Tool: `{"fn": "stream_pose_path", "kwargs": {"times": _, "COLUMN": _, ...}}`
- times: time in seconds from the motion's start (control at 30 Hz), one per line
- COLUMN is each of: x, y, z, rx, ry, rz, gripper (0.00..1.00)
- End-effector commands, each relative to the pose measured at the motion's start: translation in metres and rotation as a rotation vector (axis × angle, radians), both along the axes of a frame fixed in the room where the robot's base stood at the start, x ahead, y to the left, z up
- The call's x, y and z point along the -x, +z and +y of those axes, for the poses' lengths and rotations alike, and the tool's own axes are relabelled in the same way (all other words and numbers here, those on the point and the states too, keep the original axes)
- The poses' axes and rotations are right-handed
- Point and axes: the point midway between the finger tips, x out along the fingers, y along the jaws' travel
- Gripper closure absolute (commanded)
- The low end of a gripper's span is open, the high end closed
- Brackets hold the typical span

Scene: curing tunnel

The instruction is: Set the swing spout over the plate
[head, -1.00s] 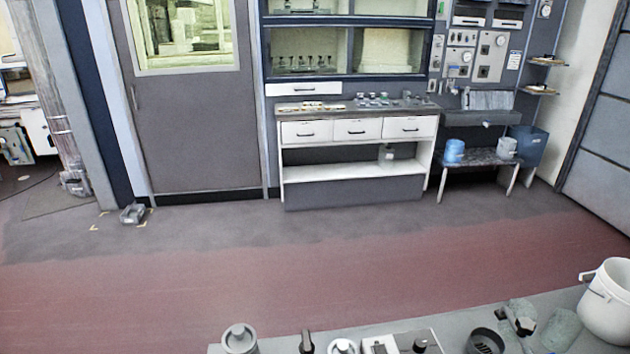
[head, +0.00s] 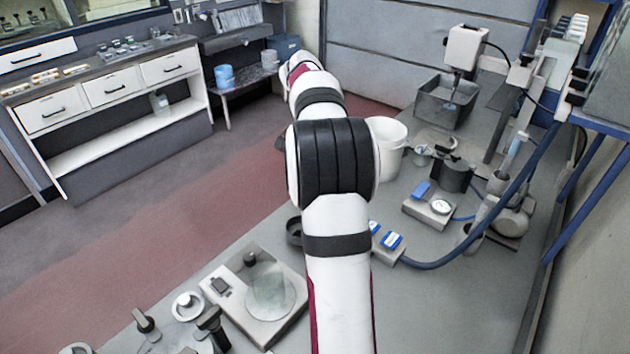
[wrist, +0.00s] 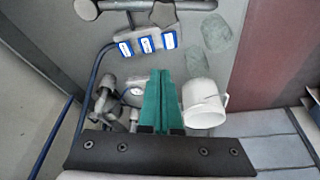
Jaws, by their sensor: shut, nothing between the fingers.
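In the wrist view my gripper (wrist: 160,72) has its green fingers together, with nothing held between them. It is above the bench, beside the white bucket (wrist: 203,103). In the head view my own arm hides the gripper. A grey bar with a round end (wrist: 85,8) runs along the top edge of the wrist view; it may be the swing spout, but I cannot be sure. A round translucent disc (head: 270,293) on a pale flat device at lower left in the head view may be the plate. I cannot tell where the spout points relative to it.
A box with blue buttons (head: 386,243), a dial box (head: 430,208), a dark pot (head: 455,175) and the white bucket (head: 390,150) crowd the bench right of my arm. A blue hose (head: 490,215) curves there. A grey bin (head: 447,100) stands behind.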

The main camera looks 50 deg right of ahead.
Motion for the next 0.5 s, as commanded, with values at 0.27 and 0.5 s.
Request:
{"fn": "stream_pose_path", "kwargs": {"times": 0.27, "x": 0.002, "y": -0.048, "z": -0.008, "rx": 0.0, "ry": 0.004, "rz": -0.001, "gripper": 1.0}}
{"fn": "stream_pose_path", "kwargs": {"times": 0.5, "x": -0.007, "y": -0.047, "z": 0.02, "rx": 0.0, "ry": 0.003, "rz": -0.001, "gripper": 1.0}}
